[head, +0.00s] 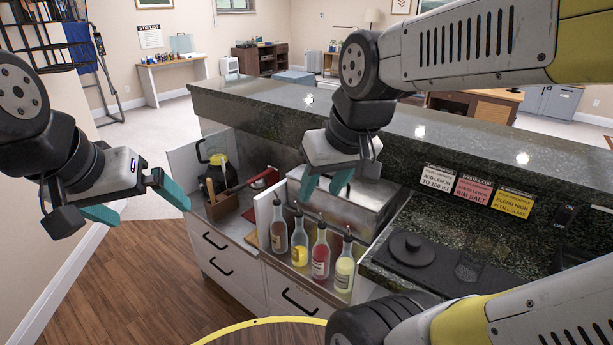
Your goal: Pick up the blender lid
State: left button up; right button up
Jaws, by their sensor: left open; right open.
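The blender lid appears to be the round black disc with a small raised knob (412,246). It lies flat on a dark mat (384,259) on the lower counter, right of centre. My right gripper (326,184) is open and empty, fingers pointing down, in front of the steel box and above the bottles, to the left of the lid and apart from it. My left gripper (136,203) is open and empty at the far left, over the floor beside the cabinet, far from the lid.
A clear glass (470,268) stands right of the lid. Several bottles (320,255) stand in front of a steel box (357,211). A raised dark stone ledge (460,150) with label cards (473,188) runs behind. An open compartment at left holds a wooden caddy (226,204).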

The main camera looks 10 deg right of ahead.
aim_at(411, 250)
jog(key=z, duration=1.55)
jog(key=j+u, duration=0.35)
jog(key=k+l, duration=0.05)
